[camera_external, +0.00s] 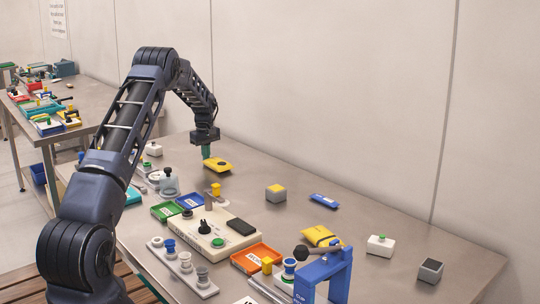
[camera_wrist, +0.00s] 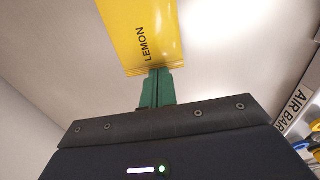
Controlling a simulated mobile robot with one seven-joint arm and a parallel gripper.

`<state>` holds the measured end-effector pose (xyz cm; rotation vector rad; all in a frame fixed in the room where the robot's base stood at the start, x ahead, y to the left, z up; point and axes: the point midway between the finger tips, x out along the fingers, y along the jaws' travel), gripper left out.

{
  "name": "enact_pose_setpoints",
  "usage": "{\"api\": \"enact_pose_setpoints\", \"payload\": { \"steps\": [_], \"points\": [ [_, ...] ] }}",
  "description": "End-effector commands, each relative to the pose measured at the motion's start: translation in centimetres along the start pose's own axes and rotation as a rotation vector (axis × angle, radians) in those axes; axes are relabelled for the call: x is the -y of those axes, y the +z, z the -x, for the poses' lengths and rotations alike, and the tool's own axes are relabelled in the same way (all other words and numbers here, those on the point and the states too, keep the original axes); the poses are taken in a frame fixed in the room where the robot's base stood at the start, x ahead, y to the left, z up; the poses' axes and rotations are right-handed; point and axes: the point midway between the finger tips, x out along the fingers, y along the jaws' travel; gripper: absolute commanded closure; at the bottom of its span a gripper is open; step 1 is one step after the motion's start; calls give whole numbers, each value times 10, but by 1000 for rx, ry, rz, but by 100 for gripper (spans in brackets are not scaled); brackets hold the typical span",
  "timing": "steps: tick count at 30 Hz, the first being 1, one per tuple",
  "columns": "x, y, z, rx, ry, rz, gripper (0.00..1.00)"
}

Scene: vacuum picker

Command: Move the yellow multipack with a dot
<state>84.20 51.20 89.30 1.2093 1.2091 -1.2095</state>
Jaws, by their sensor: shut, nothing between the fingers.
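A yellow pack (camera_external: 218,165) with a dark dot lies on the table at the back, below and just right of my gripper (camera_external: 206,152). In the wrist view, a yellow pack (camera_wrist: 138,30) printed LEMON fills the top middle; its dot is not visible there. My green fingers (camera_wrist: 158,78) are together at its lower edge, with nothing between them. I cannot tell whether they touch the pack. A second yellow pack (camera_external: 322,236) lies further right near the blue stand; its markings are too small to read.
A grey box with yellow top (camera_external: 276,193), a blue pack (camera_external: 324,201), a white box (camera_external: 380,245) and a dark-topped box (camera_external: 430,270) stand on the right. A beige control panel (camera_external: 215,238), trays and a blue stand (camera_external: 325,275) crowd the front. Bare table lies around the grey box.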

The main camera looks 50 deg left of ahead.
Motion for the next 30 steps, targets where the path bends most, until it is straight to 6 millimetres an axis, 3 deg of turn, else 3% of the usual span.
{"api": "enact_pose_setpoints", "payload": {
  "steps": [5, 24, 30],
  "points": [
    [-1, 14, 1, 0, 0, -3, 100],
    [-1, 167, 0, 1, -1, -4, 100],
    [0, 197, 0, 0, -1, 0, 100]
  ]
}}
